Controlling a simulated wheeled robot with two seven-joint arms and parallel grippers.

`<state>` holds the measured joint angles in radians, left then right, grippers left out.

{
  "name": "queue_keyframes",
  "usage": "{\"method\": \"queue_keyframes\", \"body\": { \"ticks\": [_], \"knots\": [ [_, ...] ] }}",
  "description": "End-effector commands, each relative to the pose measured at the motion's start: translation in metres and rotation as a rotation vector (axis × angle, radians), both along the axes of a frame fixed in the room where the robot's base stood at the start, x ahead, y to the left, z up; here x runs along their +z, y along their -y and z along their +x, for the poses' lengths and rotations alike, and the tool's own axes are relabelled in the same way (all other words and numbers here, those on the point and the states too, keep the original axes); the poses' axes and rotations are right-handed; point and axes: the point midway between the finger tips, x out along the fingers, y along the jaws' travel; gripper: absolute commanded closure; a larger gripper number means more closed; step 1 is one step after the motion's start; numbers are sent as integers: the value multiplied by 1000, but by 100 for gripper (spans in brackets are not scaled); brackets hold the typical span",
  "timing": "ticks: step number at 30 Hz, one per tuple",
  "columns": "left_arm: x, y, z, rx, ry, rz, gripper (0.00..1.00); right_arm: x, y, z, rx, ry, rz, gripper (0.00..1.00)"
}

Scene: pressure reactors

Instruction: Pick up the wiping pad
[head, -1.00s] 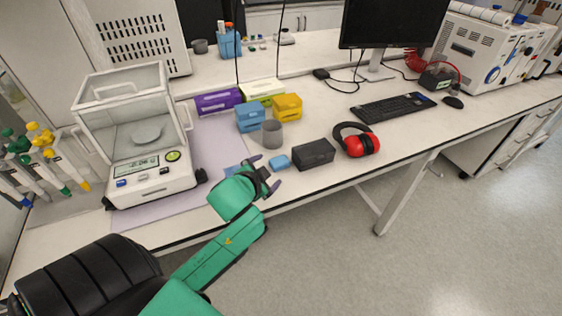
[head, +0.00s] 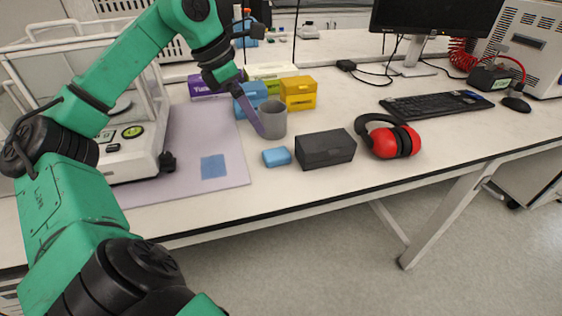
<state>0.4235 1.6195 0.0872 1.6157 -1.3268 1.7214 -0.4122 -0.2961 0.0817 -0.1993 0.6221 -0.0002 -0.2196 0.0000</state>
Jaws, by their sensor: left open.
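A small blue block-like pad (head: 277,157) lies on the white bench, left of a dark grey box. A thin flat blue square (head: 213,166) lies on the pale purple mat; I cannot tell for certain which of the two is the wiping pad. My left gripper (head: 254,116) is open and empty, above and behind both blue pieces, with its purple fingers pointing down in front of the grey cup (head: 274,120). The fingers overlap each other in the picture, and I cannot tell whether they touch the cup. My right gripper is not in view.
The dark grey box (head: 325,149) and red earmuffs (head: 391,139) stand right of the blue block. Blue and yellow boxes (head: 298,93) stand behind the cup. The balance (head: 132,150) is at left, partly behind my arm. The bench's front edge is clear.

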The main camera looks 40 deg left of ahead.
Motion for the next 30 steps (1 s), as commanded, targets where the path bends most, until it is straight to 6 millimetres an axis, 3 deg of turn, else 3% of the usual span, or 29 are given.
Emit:
{"method": "queue_keyframes", "body": {
  "ticks": [3,6,18,25,26,30],
  "knots": [
    [-34,8,11,-5,-4,-8,5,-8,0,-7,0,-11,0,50],
    [-55,13,19,-6,-3,-8,5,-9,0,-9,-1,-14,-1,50],
    [-112,25,41,-5,-2,-10,5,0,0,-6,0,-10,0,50],
    [-118,25,43,-4,-1,-6,5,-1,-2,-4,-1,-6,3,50],
    [-118,25,43,-4,-1,-6,9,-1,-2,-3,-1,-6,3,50],
    [-118,25,43,-4,-1,-6,62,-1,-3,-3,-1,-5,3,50]
  ]
}}
